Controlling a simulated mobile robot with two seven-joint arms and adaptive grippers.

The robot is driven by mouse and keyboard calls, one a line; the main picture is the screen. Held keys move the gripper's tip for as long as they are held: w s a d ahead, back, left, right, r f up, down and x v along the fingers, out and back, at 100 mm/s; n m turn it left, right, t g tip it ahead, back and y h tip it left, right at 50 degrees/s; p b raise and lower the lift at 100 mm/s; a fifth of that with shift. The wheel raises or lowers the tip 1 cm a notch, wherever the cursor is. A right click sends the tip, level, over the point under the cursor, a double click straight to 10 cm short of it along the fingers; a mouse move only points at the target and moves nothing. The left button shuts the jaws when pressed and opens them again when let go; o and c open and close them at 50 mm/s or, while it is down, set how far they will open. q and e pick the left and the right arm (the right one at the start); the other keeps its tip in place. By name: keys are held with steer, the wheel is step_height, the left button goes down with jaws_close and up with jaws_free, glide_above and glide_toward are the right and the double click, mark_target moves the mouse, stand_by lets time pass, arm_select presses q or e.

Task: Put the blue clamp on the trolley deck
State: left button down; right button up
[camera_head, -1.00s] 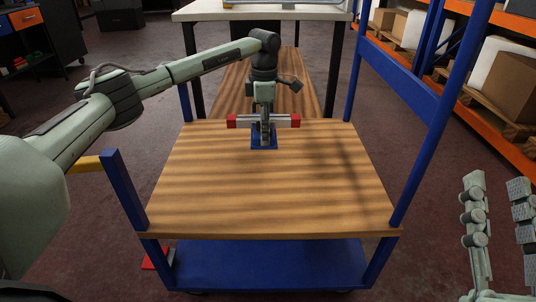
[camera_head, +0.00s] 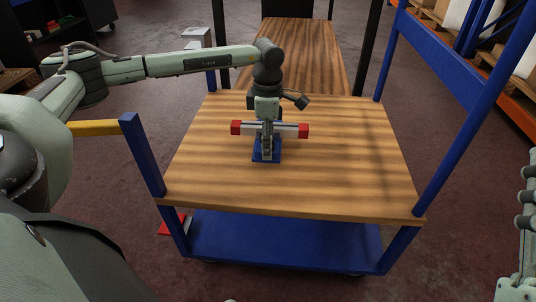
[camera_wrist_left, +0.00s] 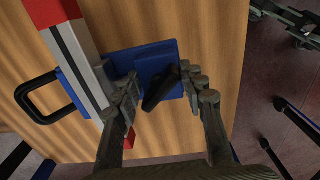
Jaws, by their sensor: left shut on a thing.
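The blue clamp (camera_head: 267,153) shows as a small blue plate over the middle of the trolley's wooden deck (camera_head: 340,170). A silver bar with red ends (camera_head: 303,131) crosses above the plate and seems joined to it. In the left wrist view the blue plate (camera_wrist_left: 125,62) lies close over the wood, with a black lever between the fingers. Whether it touches the deck cannot be told. My left gripper (camera_wrist_left: 162,82) points down and is shut on the clamp. Part of what looks like my right gripper (camera_head: 528,230) shows at the right edge, cut off by the frame.
Blue posts rise at the trolley's corners, with a tall blue frame (camera_head: 440,50) on the right and a yellow bar (camera_head: 95,128) at the left. A lower blue shelf (camera_head: 285,240) lies beneath. A wooden tabletop (camera_head: 300,50) stands behind. The deck around the clamp is clear.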

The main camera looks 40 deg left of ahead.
arm_select(q)
step_height(320, 180, down, 4)
steer(key=shift+r+b, duration=0.1)
steer(key=shift+b, duration=0.3)
steer(key=c, duration=0.8)
jaws_free()
arm_select(e)
steer(key=shift+s+d+r+t, duration=0.3)
steer(key=shift+s+r+t, duration=0.2)
steer(key=shift+t, duration=0.1)
arm_select(q)
steer(key=shift+r, duration=0.45)
step_height(320, 180, up, 11)
steer(key=shift+p, duration=1)
arm_select(e)
steer(key=f+g, duration=0.1)
steer(key=w+a+f+g, duration=0.1)
steer(key=w+f+g, duration=0.1)
steer(key=shift+a+f, duration=0.2)
steer(key=shift+a, duration=0.05)
arm_select(q)
steer(key=shift+s, duration=0.1)
arm_select(e)
steer(key=shift+h, duration=0.3)
